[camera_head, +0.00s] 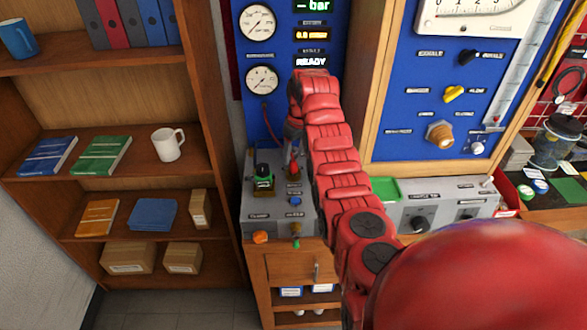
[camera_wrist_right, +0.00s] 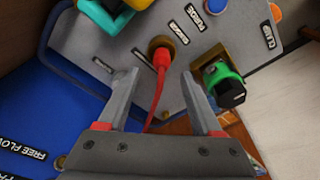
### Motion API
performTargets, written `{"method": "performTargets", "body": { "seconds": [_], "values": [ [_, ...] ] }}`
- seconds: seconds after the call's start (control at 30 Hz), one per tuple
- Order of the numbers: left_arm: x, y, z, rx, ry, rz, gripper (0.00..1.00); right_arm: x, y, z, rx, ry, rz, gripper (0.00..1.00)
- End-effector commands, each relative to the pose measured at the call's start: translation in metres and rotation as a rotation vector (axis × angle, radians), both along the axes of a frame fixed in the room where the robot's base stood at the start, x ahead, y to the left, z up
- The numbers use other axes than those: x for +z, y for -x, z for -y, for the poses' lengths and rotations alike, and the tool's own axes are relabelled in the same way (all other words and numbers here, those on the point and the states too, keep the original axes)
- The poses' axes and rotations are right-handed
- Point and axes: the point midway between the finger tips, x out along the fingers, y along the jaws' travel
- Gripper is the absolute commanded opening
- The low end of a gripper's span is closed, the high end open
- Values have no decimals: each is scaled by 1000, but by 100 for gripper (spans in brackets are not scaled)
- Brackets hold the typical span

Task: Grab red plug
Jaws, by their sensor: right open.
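The red plug (camera_wrist_right: 161,58) sits in a round brass socket on the grey console panel in the right wrist view, with a red cable running from it toward my gripper. In the head view the red plug (camera_head: 293,174) shows small on the grey box, below my right gripper (camera_head: 293,150). In the wrist view my right gripper (camera_wrist_right: 157,88) is open, its two grey fingers apart on either side of the red cable, and the plug is just beyond the fingertips. Nothing is held between the fingers. My left gripper is not in view.
A green-and-black connector (camera_wrist_right: 226,84) stands close to the right finger in the wrist view. A blue knob (camera_wrist_right: 214,5) is farther along the panel. In the head view the blue gauge board (camera_head: 270,110) rises behind, and a bookshelf (camera_head: 212,130) stands at left.

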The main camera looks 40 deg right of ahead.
Motion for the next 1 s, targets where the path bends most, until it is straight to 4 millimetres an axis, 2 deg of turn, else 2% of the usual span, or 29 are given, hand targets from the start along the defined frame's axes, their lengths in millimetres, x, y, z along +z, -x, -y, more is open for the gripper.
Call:
{"method": "performTargets", "body": {
  "seconds": [0.13,0.27,0.43,0.7,0.77,1.0],
  "values": [
    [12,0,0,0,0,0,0,-6,1,-1,0,-1,-3,66],
    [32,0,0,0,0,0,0,-23,2,-2,1,-3,-6,66],
    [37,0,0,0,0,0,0,-46,-1,-2,-1,-2,-5,66],
    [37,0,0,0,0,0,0,-52,-3,-1,0,1,1,66],
    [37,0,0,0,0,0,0,-52,-3,-1,0,1,1,57],
    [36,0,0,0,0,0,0,-52,-3,-1,0,0,0,14]
  ]
}}
